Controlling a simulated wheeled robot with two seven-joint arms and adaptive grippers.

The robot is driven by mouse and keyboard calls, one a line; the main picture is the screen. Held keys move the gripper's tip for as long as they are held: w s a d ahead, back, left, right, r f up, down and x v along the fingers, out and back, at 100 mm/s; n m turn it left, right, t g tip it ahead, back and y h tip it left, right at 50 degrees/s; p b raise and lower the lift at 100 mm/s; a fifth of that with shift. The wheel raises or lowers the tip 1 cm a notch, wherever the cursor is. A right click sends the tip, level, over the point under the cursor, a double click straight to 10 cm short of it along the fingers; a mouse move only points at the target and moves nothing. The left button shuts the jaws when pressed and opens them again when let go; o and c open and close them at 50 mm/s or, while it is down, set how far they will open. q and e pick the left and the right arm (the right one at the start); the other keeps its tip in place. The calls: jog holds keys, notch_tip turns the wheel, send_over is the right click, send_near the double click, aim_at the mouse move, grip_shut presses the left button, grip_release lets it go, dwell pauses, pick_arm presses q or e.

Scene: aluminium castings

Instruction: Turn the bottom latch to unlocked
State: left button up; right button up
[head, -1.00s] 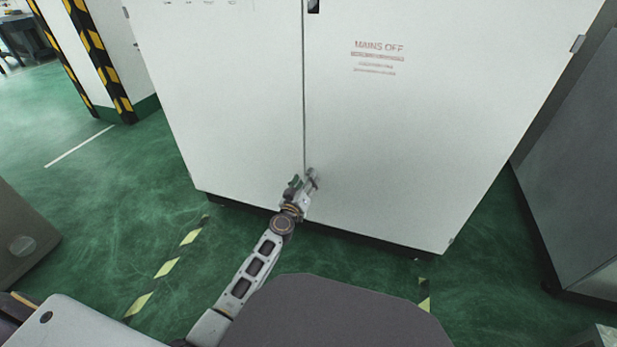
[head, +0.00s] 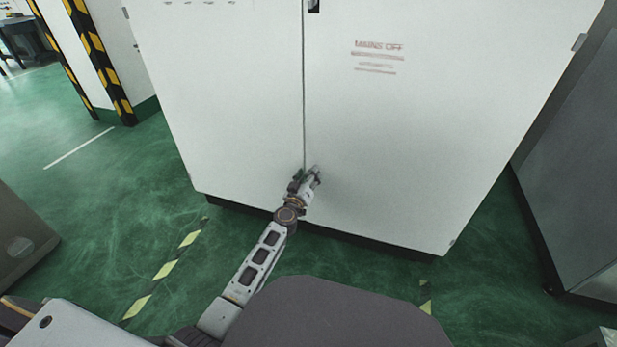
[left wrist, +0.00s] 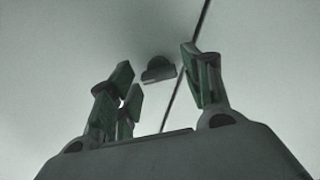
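The bottom latch (left wrist: 158,69) is a small dark piece with a rounded top and a straight lower edge. In the left wrist view it sits on the pale cabinet door beside the dark door seam. My left gripper (left wrist: 157,66) is open, with green-padded fingers to the left and right of the latch in that view. I see no clear contact, and cannot tell the remaining depth gap. In the head view my left gripper (head: 306,177) is low at the seam of the white cabinet (head: 400,140) and hides the latch. My right gripper is not in view.
A dark handle (head: 314,6) shows at the top of the seam. The right door carries red "MAINS OFF" lettering (head: 378,46). A grey cabinet (head: 585,170) stands at the right. Green floor with yellow-black striped tape (head: 165,268) lies in front.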

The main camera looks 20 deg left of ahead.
pick_arm(q)
jog(key=c, duration=0.7)
jog(key=shift+c, duration=0.2)
jog(key=shift+n, duration=0.7)
jog(key=shift+a+f+n+b, duration=0.1)
jog(key=shift+n+b, duration=0.05)
jog(key=shift+n, duration=2.45)
jog(key=shift+f+n+b, duration=0.1)
jog(key=shift+n+b, duration=0.05)
jog(key=shift+n, duration=2.45)
jog(key=o, duration=1)
